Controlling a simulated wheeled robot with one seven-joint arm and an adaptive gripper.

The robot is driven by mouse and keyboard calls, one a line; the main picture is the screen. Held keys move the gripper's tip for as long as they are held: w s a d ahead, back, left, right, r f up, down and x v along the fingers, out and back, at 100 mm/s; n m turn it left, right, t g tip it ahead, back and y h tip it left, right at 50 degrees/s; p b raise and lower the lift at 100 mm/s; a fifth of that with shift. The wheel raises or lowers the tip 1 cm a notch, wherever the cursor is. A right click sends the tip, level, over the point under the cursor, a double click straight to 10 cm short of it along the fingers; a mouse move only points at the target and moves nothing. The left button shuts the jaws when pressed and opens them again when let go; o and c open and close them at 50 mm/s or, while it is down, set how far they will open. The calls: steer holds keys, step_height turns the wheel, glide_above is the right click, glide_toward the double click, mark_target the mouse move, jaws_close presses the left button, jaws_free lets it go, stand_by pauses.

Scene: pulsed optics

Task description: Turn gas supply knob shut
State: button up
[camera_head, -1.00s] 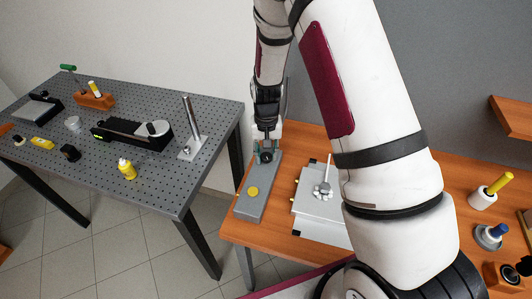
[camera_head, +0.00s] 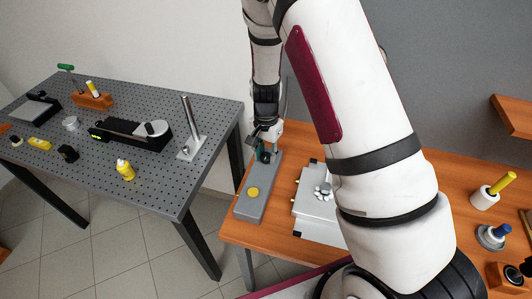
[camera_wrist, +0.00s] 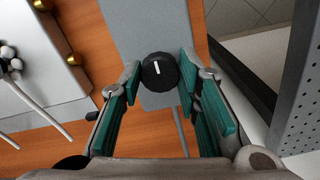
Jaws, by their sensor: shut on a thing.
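The gas supply knob (camera_wrist: 160,72) is a round black dial with a white pointer line, on a long grey panel (camera_wrist: 149,26). In the wrist view the line runs nearly along the panel, tilted slightly. In the head view the knob (camera_head: 265,157) is at the panel's far end, partly hidden by my gripper. My gripper (camera_wrist: 159,73) has teal finger pads, one on each side of the knob, and is shut on it. In the head view my gripper (camera_head: 266,150) points down over the panel's far end. A yellow round button (camera_head: 253,192) is on the panel's near part.
The panel lies on the left side of a wooden table (camera_head: 236,230). A white box (camera_head: 317,229) with brass fittings stands close to its right. A perforated grey bench (camera_head: 150,185) is to the left, across a gap. My arm hides the table's middle.

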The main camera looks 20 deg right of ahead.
mark_target(266, 156)
stand_by(0.4)
steer(key=o, duration=1.1)
steer(key=shift+o, duration=0.2)
steer(key=shift+r, duration=0.1)
step_height(266, 156, up, 12)
